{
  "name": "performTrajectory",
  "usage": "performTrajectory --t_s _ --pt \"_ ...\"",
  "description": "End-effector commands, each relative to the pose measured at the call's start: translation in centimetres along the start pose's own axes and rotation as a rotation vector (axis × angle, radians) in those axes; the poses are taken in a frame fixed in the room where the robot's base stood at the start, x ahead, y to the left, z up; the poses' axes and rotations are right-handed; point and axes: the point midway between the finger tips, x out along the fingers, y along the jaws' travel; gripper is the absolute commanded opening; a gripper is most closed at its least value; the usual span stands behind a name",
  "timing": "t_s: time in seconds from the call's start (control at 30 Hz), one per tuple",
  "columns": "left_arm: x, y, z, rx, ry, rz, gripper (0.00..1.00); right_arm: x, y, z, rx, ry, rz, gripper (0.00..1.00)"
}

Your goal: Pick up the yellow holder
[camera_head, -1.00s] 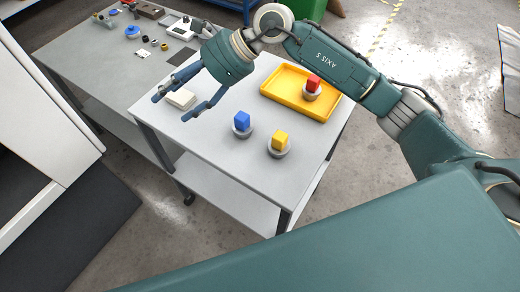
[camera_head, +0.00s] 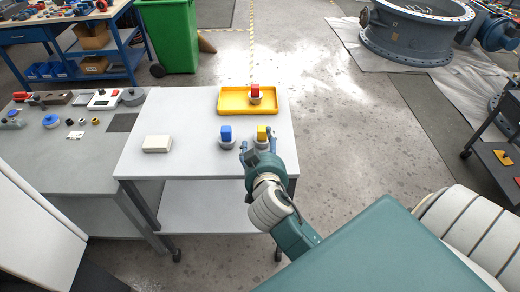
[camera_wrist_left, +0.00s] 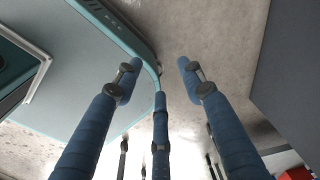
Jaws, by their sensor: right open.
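The yellow holder (camera_head: 262,133) is a yellow block on a round grey base, near the front right of the light grey table (camera_head: 185,115). My right gripper (camera_head: 257,147) is open, with its blue fingers at the near side of the yellow holder, one toward each side of its base. The fingers partly hide the base, and I cannot tell whether they touch it. The holder looks upright on the table. My left gripper (camera_wrist_left: 158,75) shows only in the left wrist view. Its blue fingers are spread, with nothing between them.
A blue holder (camera_head: 226,133) stands close on the left of the yellow one. A red holder (camera_head: 256,92) sits in a yellow tray (camera_head: 231,107) behind. A white box (camera_head: 157,144) lies at the table's left. A green bin (camera_head: 168,35) stands beyond.

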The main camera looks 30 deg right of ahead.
Motion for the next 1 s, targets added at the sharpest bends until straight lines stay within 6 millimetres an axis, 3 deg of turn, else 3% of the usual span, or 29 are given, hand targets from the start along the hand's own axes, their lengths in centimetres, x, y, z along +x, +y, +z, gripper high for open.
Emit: performTrajectory --t_s 0.13,0.43,0.63,1.0 --pt "-0.3 0.4 0.1 -0.005 -0.003 0.004 0.4 0.4 1.5 1.6 0.041 -0.053 0.039 0.61" --pt "-1.2 3.5 -0.9 -0.006 0.011 0.04 0.4 4.7 1.6 1.9 0.039 -0.052 0.04 0.61" --pt "-1.6 2.7 -0.9 -0.003 0.011 0.031 0.4 6.0 1.5 1.9 0.038 -0.051 0.038 0.61" --pt "-2.9 1.3 -0.7 -0.006 0.006 0.016 0.4 10.2 1.3 2.5 0.037 -0.051 0.038 0.61"
